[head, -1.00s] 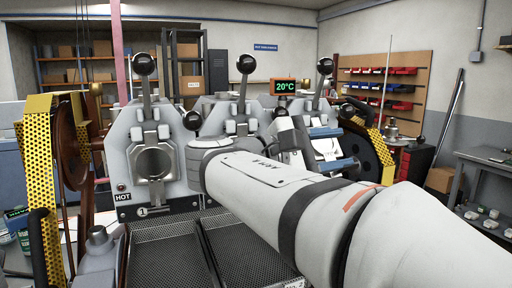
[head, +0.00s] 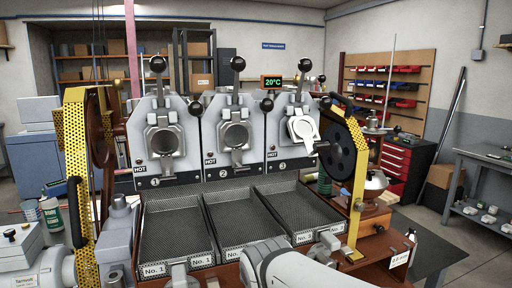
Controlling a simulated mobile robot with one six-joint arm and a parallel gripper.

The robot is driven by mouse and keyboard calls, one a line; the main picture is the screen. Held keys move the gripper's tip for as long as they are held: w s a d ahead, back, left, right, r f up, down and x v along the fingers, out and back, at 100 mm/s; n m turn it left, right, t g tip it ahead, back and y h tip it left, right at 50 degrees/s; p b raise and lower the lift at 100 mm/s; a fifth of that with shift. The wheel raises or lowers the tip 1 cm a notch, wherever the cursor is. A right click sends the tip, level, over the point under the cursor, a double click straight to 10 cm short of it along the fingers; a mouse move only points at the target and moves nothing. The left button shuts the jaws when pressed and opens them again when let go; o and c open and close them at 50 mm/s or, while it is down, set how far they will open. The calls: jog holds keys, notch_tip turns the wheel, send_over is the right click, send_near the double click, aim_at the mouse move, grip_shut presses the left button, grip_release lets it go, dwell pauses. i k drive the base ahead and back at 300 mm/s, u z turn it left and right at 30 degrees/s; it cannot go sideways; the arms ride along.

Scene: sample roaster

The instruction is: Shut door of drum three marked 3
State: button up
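Drum three is the rightmost of three grey drum fronts (head: 290,104), marked 3. My gripper is not in view; only a white piece of my arm shows at the bottom, in front of the trays.
Mesh trays (head: 172,228) lie below the drums, with labels on their front edges. A yellow perforated guard (head: 82,190) stands at left. A yellow bracket with a black wheel (head: 341,151) stands right, close beside drum three. Black-knobbed levers (head: 303,66) rise above the drums.

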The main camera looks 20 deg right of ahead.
aim_at(302, 129)
jog(key=z, duration=2.1)
jog(key=k, duration=0.9)
jog(key=u, duration=0.8)
jog(key=i, duration=1)
jog(key=u, duration=0.05)
